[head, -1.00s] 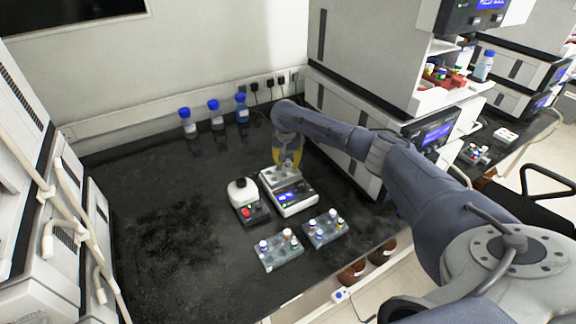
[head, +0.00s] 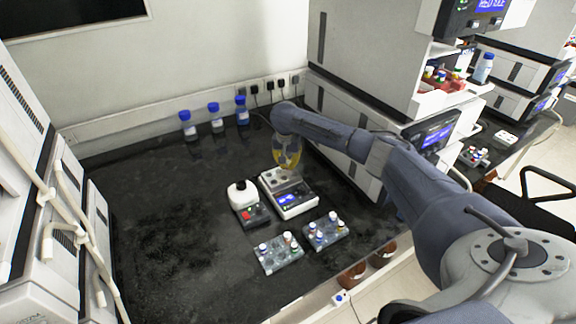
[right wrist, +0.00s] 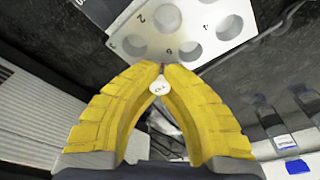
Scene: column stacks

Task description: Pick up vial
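My right gripper (head: 288,168) is above the white device with the holed top plate (head: 286,180) in the head view. In the right wrist view its yellow fingers (right wrist: 163,70) come together at the tips. A small vial with a round white cap (right wrist: 159,87) sits between them, and the fingers look shut on it. The vial's body is mostly hidden by the fingers. The numbered plate with empty round holes (right wrist: 190,30) lies beyond the fingertips. The vial cannot be made out in the head view. My left gripper is not in view.
Two clear racks with capped vials, the left rack (head: 280,255) and the right rack (head: 326,232), stand at the front. A small white device with a red button (head: 245,203) stands left of the holed device. Blue-capped bottles (head: 215,117) stand at the back wall. The bench's left side is clear.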

